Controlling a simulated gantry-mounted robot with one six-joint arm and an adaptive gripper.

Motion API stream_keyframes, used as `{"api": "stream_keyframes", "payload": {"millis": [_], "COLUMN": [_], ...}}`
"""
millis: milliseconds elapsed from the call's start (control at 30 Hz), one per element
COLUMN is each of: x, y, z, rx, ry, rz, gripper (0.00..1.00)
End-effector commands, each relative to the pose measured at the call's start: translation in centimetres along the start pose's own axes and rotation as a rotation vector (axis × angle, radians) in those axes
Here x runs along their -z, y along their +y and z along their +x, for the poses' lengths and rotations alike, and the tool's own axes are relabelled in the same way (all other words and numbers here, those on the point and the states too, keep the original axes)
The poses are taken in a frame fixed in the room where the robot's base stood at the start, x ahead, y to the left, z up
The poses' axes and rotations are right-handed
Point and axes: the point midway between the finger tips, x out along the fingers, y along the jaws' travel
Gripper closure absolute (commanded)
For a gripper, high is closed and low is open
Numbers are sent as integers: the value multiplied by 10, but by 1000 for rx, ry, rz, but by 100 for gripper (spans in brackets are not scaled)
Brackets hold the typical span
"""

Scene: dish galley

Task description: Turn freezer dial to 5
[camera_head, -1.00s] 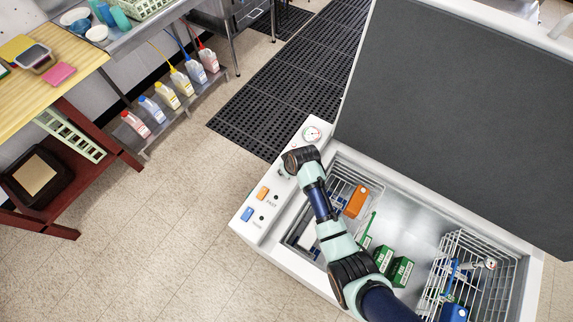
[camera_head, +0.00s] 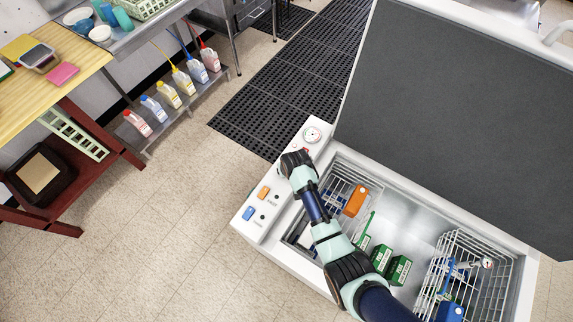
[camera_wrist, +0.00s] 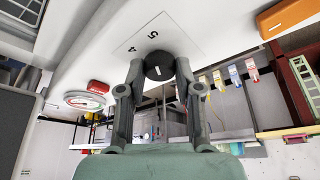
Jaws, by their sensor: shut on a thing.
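The freezer dial (camera_wrist: 158,67) is a round black knob with a short white mark, on a white plate printed with 4 and 5 in the wrist view. Which number the mark points to is unclear. My gripper (camera_wrist: 160,72) is shut on the dial, with one finger on each side. In the head view, my wrist stands over the panel of the open white chest freezer (camera_head: 275,250) and hides the dial and fingertips.
A round gauge (camera_head: 312,134) and a red button (camera_wrist: 98,86) are close to the dial. An orange switch (camera_head: 263,192) and a blue switch (camera_head: 248,213) sit along the panel. Wire baskets and green boxes (camera_head: 398,270) are inside the freezer. The raised lid (camera_head: 450,110) stands to the right.

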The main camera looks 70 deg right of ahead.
Motion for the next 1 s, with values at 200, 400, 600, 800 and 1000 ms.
{"api": "stream_keyframes", "payload": {"millis": [200,400,600,800,1000], "x": [0,0,1,1,0], "y": [0,0,0,0,0], "z": [0,0,-9,-55,-100], "rx": [0,0,1,1,1], "ry": [0,0,2,5,3], "rz": [0,0,-1,-1,-1], "gripper": [42,42,42,42,42]}}
